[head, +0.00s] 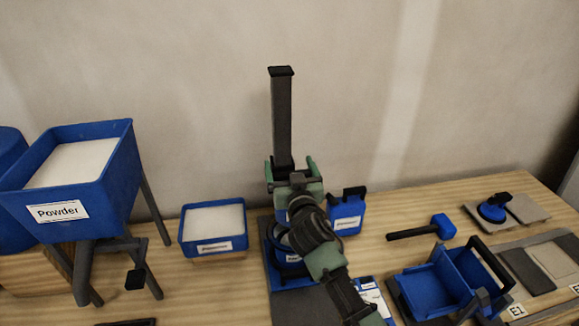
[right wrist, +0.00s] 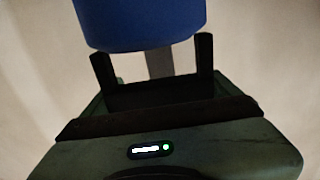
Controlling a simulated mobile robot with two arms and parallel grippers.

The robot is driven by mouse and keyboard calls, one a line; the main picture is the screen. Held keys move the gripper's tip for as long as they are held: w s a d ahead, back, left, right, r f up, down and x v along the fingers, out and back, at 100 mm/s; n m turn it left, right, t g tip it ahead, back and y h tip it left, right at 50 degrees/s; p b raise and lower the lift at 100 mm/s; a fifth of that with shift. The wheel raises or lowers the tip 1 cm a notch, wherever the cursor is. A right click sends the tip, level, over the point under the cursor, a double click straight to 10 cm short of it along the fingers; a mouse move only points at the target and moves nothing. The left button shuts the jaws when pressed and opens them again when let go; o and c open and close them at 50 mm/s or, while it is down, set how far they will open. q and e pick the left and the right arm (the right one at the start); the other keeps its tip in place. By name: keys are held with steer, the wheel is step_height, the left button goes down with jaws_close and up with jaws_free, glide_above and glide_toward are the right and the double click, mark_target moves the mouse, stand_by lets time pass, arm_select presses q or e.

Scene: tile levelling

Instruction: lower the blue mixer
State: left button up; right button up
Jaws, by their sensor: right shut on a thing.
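The mixer stand has a tall dark column (head: 282,120) rising from the back of the table. Its blue base (head: 275,265) and the container on it are partly hidden behind my right arm. My right gripper (head: 292,172) is at the lower part of the column, above the base. In the right wrist view, the blue mixer (right wrist: 140,22) shows as a rounded blue body between the two dark fingers of my right gripper (right wrist: 154,70), which is shut on it. The column shows behind it. In the head view the gripper hides most of the mixer's head. My left gripper is not in view.
A blue Powder hopper (head: 110,185) on legs stands at left, beside a blue tray of white powder (head: 213,243). A blue jug (head: 347,212) is just right of my arm.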

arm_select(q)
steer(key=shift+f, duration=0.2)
arm_select(e)
steer(key=shift+s+f, duration=0.1)
steer(key=shift+f, duration=0.35)
steer(key=o, duration=1.8)
steer(key=shift+r, duration=0.1)
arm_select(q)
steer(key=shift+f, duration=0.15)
arm_select(e)
steer(key=s, duration=0.2)
steer(key=s+d, duration=0.1)
steer(key=s, duration=0.4)
steer(key=shift+s+d, duration=0.25)
steer(key=shift+s, duration=0.1)
